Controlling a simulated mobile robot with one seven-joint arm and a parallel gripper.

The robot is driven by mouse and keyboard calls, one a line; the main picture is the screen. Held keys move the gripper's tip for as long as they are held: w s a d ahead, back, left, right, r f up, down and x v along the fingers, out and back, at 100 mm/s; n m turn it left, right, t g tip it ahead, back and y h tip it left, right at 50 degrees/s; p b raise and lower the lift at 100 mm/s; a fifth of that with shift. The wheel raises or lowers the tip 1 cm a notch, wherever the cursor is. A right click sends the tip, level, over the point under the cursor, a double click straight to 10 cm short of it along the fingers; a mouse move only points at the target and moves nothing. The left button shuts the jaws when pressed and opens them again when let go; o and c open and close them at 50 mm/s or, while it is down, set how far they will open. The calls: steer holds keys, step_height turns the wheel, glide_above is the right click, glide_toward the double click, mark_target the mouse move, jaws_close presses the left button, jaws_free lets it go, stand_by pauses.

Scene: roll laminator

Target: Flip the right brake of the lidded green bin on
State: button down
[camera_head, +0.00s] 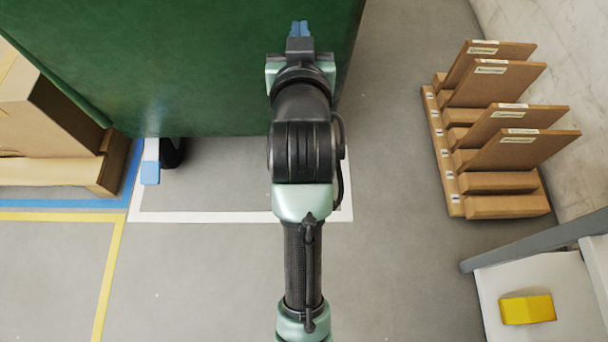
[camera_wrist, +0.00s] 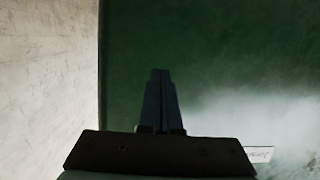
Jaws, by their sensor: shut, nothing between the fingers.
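The green bin (camera_head: 200,70) fills the upper left and middle of the head view; its lid cannot be made out. Its green side (camera_wrist: 240,60) also fills the right of the wrist view. A blue brake pedal (camera_head: 150,173) with a black wheel beside it shows under the bin's lower left edge. The right brake is not visible; my arm covers part of the bin's lower right edge. My gripper (camera_head: 300,28) is over the bin's green surface near its right side, fingers shut and empty. In the wrist view the closed fingers (camera_wrist: 160,76) stand before the green surface; contact cannot be judged.
A wooden rack with brown boards (camera_head: 496,125) stands at right. A white surface with a yellow block (camera_head: 527,309) is at lower right. A cardboard box (camera_head: 45,120) on a pallet is at left. Grey floor (camera_head: 390,150) is clear between bin and rack.

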steer(key=s+f+g, duration=0.1)
steer(key=s+f, duration=0.2)
steer(key=f, duration=0.6)
steer(key=s+f+g, duration=0.1)
steer(key=s+f, duration=0.3)
steer(key=f, duration=0.6)
steer(key=s+f+g, duration=0.1)
steer(key=s+f, duration=0.2)
steer(key=f, duration=0.7)
steer(key=shift+s+d+f, duration=0.15)
steer(key=shift+s+d, duration=0.15)
steer(key=shift+s, duration=0.05)
steer(key=b+x, duration=0.7)
steer(key=x, duration=0.3)
steer(key=shift+w+f, duration=0.25)
steer(key=shift+f, duration=0.05)
steer(key=shift+s+f+b, duration=0.35)
steer(key=shift+f+b, duration=0.25)
steer(key=shift+f, duration=0.1)
steer(key=shift+s+f+b, duration=0.3)
steer(key=shift+f+b, duration=0.55)
steer(key=shift+f, duration=0.05)
steer(key=shift+s, duration=0.1)
